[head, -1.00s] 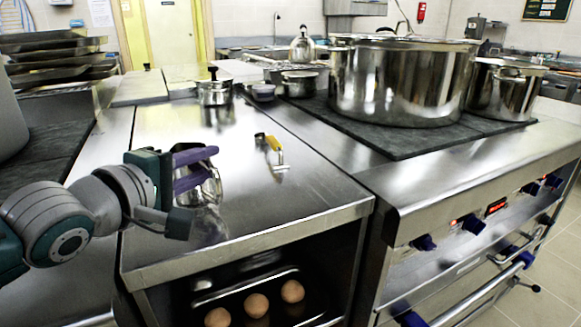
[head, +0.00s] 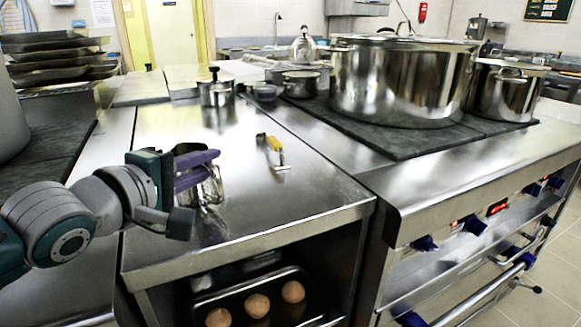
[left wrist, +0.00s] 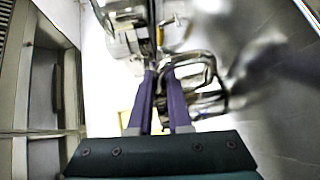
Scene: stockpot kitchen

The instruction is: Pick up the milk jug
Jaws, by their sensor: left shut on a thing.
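The milk jug (head: 213,187) is a small shiny metal jug above the steel worktop, near its front left. My left gripper (head: 212,168) comes in from the left, its two purple fingers shut on the jug and hiding part of it. In the left wrist view, the jug's looped metal handle (left wrist: 209,68) shows at the tips of the purple fingers (left wrist: 161,72). Whether the jug's base touches the worktop is hard to tell, as its reflection blurs the edge. My right gripper is not in view.
A yellow-handled tool (head: 275,152) lies on the worktop (head: 300,200) to the right. A small lidded pot (head: 216,93) stands behind. A large stockpot (head: 400,85) stands on the stove. A tray of eggs (head: 257,305) is on the shelf below.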

